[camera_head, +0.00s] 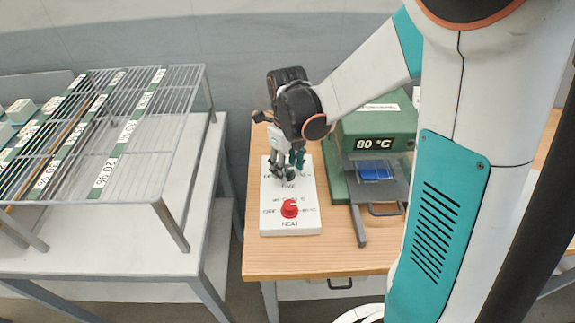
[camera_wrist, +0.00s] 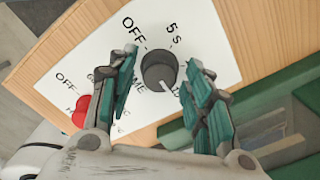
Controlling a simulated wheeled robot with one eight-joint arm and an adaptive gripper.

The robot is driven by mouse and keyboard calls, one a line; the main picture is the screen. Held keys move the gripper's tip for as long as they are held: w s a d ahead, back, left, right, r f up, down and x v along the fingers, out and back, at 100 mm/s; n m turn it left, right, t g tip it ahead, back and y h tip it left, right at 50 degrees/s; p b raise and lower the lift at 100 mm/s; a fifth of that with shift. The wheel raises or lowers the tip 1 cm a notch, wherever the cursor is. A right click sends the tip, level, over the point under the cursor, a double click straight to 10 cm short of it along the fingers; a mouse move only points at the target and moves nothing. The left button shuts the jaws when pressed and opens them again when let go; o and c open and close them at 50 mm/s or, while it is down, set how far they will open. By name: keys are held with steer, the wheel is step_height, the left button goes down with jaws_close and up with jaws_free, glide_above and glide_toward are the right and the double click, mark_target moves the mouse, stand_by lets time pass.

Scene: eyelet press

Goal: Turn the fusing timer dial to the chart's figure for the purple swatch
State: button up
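The timer dial (camera_wrist: 160,70) is a dark round knob on a white panel (camera_wrist: 205,30), with "OFF" and "5 s" printed beside it and other figures partly covered. A pale mark shows at the knob's lower edge in the wrist view. My gripper (camera_wrist: 160,62) is open, with one teal-padded finger on each side of the knob and small gaps visible. In the head view my gripper (camera_head: 286,166) is over the panel's upper half and hides the dial. A blue swatch (camera_head: 375,170) lies at the press. I can make out no chart or clearly purple swatch.
A red heat knob (camera_head: 290,208) sits on the panel's near half. Right of the panel, the green press (camera_head: 352,128) displays "80 °C". The wooden table (camera_head: 330,255) has bare room in front. A wire rack (camera_head: 150,150) with labelled strips stands on a table to the left.

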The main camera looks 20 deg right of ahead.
mark_target(288, 169)
stand_by(0.3)
step_height(288, 169, up, 12)
stand_by(0.6)
steer(key=shift+s, duration=0.1)
steer(key=s+r+n+t, duration=0.1)
steer(key=s+n+t, duration=0.2)
steer(key=s+n, duration=0.4)
steer(key=s+r+n+t, duration=0.1)
steer(key=s+n+t, duration=0.3)
steer(key=n, duration=1.9)
steer(key=s, duration=0.4)
steer(key=shift+r+n, duration=0.35)
steer(key=shift+n, duration=0.05)
